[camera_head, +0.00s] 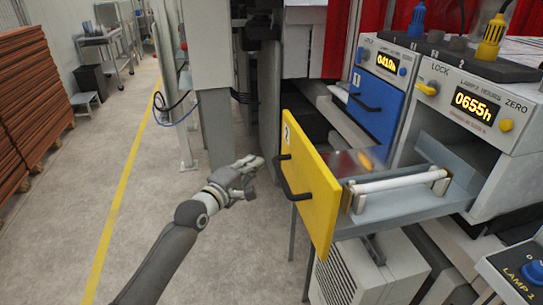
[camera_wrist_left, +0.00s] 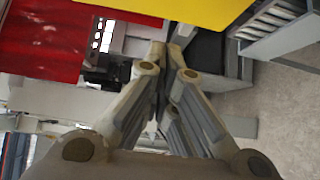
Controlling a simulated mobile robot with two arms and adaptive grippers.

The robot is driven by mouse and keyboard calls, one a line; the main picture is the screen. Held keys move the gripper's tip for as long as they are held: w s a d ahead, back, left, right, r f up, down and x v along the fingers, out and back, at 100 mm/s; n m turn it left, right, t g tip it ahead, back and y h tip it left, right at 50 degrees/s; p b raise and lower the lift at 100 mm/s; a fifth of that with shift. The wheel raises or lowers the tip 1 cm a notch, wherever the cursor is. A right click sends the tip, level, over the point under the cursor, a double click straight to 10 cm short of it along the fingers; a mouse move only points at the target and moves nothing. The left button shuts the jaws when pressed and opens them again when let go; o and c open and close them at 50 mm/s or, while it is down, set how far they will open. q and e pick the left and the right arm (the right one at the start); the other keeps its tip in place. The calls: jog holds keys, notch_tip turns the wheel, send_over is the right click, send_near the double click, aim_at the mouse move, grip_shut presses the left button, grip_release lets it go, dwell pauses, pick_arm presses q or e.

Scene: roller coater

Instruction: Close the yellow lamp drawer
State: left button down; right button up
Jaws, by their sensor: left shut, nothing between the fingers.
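The yellow lamp drawer (camera_head: 308,188) is pulled out of its housing in the head view, showing a white lamp tube and metal tray inside. Its black handle (camera_head: 290,179) is on the yellow front. My left gripper (camera_head: 256,163) is shut and empty, just left of the yellow front and apart from it. In the left wrist view, the gripper (camera_wrist_left: 168,60) has its fingers together, and the yellow panel (camera_wrist_left: 190,10) shows along the top edge. My right gripper is not in view.
A blue drawer (camera_head: 376,107) sits beyond the yellow one. The control panel (camera_head: 470,105) with lit displays is above the drawers. A white vented unit (camera_head: 350,280) stands below. Clear floor with a yellow line (camera_head: 125,185) lies to the left.

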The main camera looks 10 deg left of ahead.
pick_arm(q)
jog(key=w+d+p, duration=0.1)
jog(key=w+d, duration=0.2)
jog(key=d, duration=0.2)
jog(key=shift+w+p, duration=0.35)
jog(key=shift+p, duration=0.05)
jog(key=shift+a, duration=0.1)
